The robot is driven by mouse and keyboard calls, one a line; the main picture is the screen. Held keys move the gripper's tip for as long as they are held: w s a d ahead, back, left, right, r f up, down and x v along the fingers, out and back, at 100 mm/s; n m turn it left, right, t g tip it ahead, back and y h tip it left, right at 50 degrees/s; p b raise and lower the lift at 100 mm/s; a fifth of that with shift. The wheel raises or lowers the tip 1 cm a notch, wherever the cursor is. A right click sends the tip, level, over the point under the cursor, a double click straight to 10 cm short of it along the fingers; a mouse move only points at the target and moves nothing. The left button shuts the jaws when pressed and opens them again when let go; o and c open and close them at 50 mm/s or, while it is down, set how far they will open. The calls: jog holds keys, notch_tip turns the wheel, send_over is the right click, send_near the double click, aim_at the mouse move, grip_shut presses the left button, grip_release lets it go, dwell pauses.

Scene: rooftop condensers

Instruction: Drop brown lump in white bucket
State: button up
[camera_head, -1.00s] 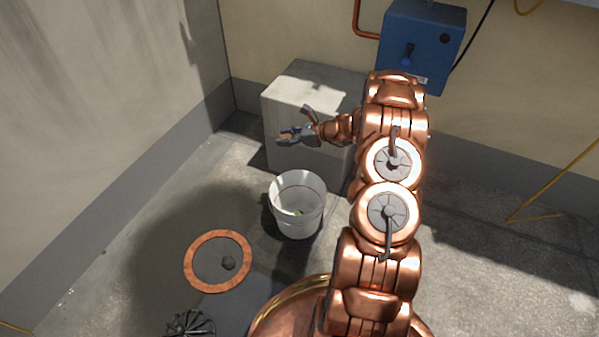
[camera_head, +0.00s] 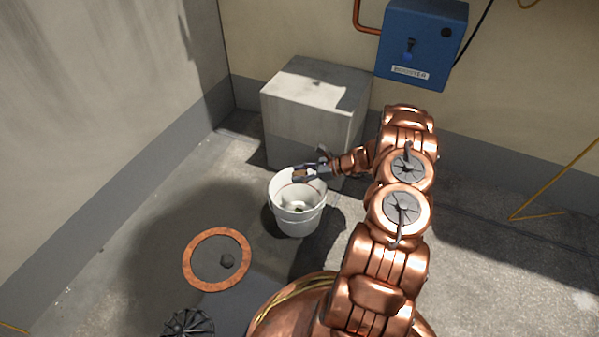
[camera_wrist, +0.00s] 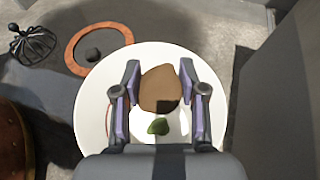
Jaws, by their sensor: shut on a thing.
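The white bucket (camera_head: 298,216) stands on the floor in front of a concrete block in the head view. Its round rim also shows in the wrist view (camera_wrist: 90,112). My gripper (camera_head: 300,174) is over the bucket's far rim area in the head view. In the wrist view my gripper (camera_wrist: 160,86) is shut on the brown lump (camera_wrist: 158,88), one finger on each side of it, with the bucket beneath. A small green thing (camera_wrist: 158,127) shows inside the bucket. The lump hides part of the bucket's inside.
The concrete block (camera_head: 318,105) stands close behind the bucket. A copper-coloured ring (camera_head: 190,262) with a dark lump (camera_head: 228,261) inside it lies to the left. A black wire cage (camera_head: 188,324) is at the front. A blue box (camera_head: 425,40) hangs on the back wall.

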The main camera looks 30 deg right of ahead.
jog(key=shift+f+b, duration=0.5)
jog(key=shift+f, duration=1)
jog(key=o, duration=1.1)
jog(key=v, duration=1.2)
jog(key=shift+r, duration=0.1)
